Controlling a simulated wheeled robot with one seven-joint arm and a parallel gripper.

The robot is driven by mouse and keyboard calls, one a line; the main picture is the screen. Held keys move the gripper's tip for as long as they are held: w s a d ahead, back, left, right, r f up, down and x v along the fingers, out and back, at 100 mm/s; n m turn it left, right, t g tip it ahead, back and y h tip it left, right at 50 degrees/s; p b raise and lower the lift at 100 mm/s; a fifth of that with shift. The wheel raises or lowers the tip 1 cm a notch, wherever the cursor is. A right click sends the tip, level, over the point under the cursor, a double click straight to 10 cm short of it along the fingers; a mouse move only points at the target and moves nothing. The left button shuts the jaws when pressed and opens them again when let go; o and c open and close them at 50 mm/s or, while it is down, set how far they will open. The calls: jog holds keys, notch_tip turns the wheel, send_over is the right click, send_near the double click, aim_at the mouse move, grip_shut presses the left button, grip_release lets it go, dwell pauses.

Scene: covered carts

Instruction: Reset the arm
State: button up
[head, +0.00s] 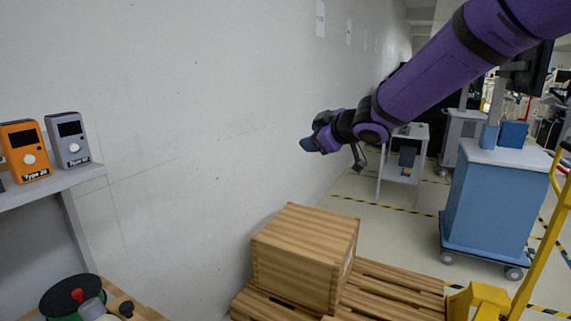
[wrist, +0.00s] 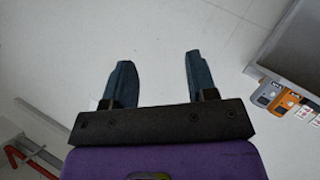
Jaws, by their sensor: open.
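My purple arm reaches in from the upper right in the head view. My gripper (head: 314,144) is at its end, held in the air in front of the white wall, above and clear of the wooden box. In the wrist view my gripper (wrist: 160,82) shows two dark blue fingers spread well apart. Nothing is between them, only the pale wall behind.
A wooden box (head: 293,258) sits on a pallet (head: 395,287) below. A shelf (head: 75,180) at left holds an orange device (head: 25,151) and a grey device (head: 68,140). A blue cart (head: 487,205) and a yellow frame (head: 545,250) stand at right.

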jog(key=s+d+r+m+h, duration=0.2)
jog(key=s+d+m+h, duration=0.2)
jog(key=s+d, duration=0.4)
jog(key=s+d+r+m+h, duration=0.35)
jog(key=s+d+m, duration=0.2)
jog(key=d, duration=0.55)
jog(key=s+d+f+m+g, duration=0.2)
jog(key=s+f, duration=0.1)
jog(key=s, duration=0.9)
jog(key=s+d+f+m+g, duration=0.2)
jog(key=s+f+g, duration=0.1)
jog(key=s, duration=0.9)
jog(key=shift+s+d+f+m+g+h, duration=0.15)
jog(key=shift+s+f+m+g+h, duration=0.2)
jog(key=shift+f, duration=0.1)
jog(key=shift+c, duration=0.9)
